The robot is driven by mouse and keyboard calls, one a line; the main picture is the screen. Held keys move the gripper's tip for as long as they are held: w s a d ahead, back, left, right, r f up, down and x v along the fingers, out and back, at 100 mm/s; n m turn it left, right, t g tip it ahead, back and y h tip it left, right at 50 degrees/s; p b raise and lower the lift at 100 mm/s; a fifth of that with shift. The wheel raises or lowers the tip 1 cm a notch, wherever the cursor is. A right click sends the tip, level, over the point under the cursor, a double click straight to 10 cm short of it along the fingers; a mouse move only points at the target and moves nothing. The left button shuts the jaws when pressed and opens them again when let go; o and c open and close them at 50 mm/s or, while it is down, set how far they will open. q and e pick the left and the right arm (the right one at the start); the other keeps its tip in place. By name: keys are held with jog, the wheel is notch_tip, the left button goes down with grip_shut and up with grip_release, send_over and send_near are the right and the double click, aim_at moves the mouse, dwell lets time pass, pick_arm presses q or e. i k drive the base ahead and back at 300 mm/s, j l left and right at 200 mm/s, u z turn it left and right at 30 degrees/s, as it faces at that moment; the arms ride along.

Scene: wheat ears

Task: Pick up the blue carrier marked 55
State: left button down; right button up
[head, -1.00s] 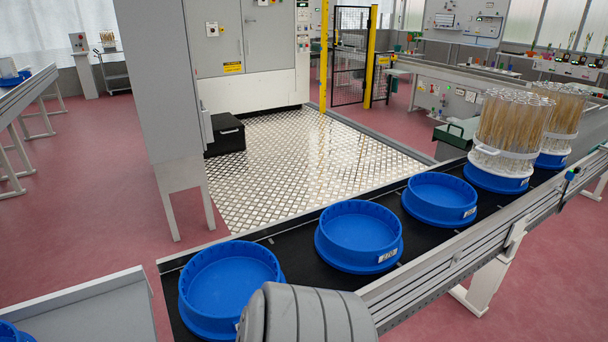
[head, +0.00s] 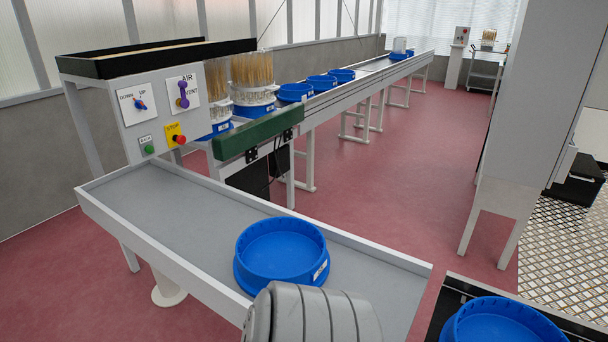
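A blue round carrier (head: 281,253) stands empty and upright on the grey table in the middle of the head view. It has a small white label on its right side, too small to read. Another empty blue carrier (head: 500,325) is cut off at the lower right, on a black belt. More blue carriers (head: 295,92) stand on the far conveyor; two near ones hold clear tubes of wheat ears. I cannot tell which carrier is marked 55. Neither of my grippers is in view. A grey ribbed part of my own body covers the front edge of the table.
The grey table (head: 180,195) has raised rims. A control box (head: 160,110) with buttons stands at its back left, beside a green padded bar (head: 258,133). The far conveyor (head: 345,92) runs to the back. A grey cabinet (head: 545,110) stands at right. Red floor (head: 400,185) is clear between.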

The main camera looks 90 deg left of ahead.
aim_at(291, 250)
jog(key=u, duration=2.95)
